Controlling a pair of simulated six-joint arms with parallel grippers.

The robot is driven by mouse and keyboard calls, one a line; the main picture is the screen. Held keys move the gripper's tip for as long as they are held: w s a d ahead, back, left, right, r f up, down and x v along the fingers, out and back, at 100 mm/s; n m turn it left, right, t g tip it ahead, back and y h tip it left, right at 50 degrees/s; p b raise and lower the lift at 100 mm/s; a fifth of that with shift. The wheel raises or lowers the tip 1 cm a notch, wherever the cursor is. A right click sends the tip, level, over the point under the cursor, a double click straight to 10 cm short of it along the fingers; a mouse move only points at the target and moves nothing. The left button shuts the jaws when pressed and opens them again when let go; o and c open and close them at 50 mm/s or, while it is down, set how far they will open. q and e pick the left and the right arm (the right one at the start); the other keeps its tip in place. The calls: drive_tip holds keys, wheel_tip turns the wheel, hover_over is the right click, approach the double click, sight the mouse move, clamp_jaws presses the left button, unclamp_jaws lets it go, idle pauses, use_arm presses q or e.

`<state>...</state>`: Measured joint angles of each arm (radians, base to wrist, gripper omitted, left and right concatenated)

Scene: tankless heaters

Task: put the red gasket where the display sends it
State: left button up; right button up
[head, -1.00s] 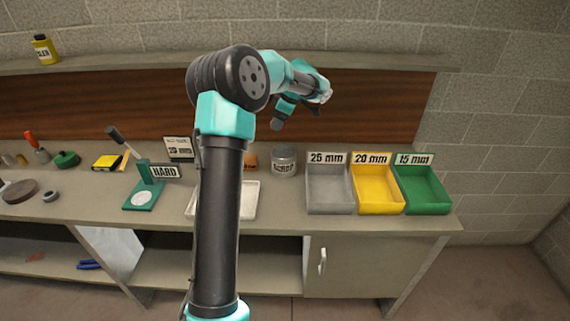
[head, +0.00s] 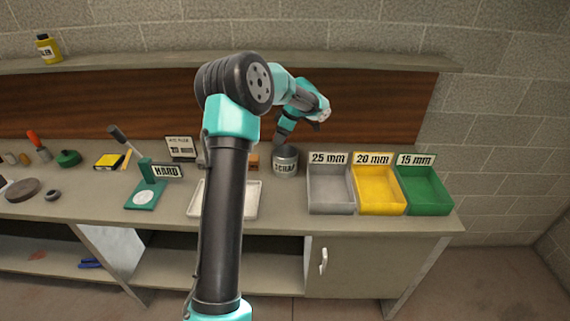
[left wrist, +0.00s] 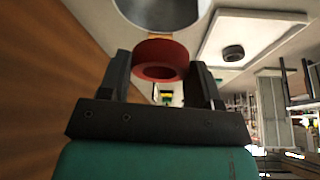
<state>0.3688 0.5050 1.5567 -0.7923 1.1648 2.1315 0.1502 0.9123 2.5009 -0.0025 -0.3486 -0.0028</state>
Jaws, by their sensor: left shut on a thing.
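My left gripper (head: 281,139) is at the mouth of the grey can marked SCRAP (head: 285,164). In the left wrist view, its fingers (left wrist: 162,82) are shut on the red gasket (left wrist: 160,60), a thick ring. A round grey opening (left wrist: 160,8) shows just beyond the gasket, apparently the can's mouth. The gasket is too small or hidden to make out in the head view. The display (head: 167,171) on the green gauge stand reads HARD. My right gripper is not in view.
Grey 25 mm (head: 331,206), yellow 20 mm (head: 379,207) and green 15 mm (head: 429,208) bins stand right of the can. A white tray (head: 250,208) is partly behind my arm; a black ring (left wrist: 233,53) lies in it. A small sign (head: 180,146) stands behind the gauge.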

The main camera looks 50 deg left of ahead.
use_arm(q)
drive_tip(key=o, duration=1.1)
drive_tip(key=shift+r, duration=0.15)
drive_tip(key=v, duration=1.7)
drive_tip(key=shift+w+d, duration=0.1)
drive_tip(key=shift+d, duration=0.05)
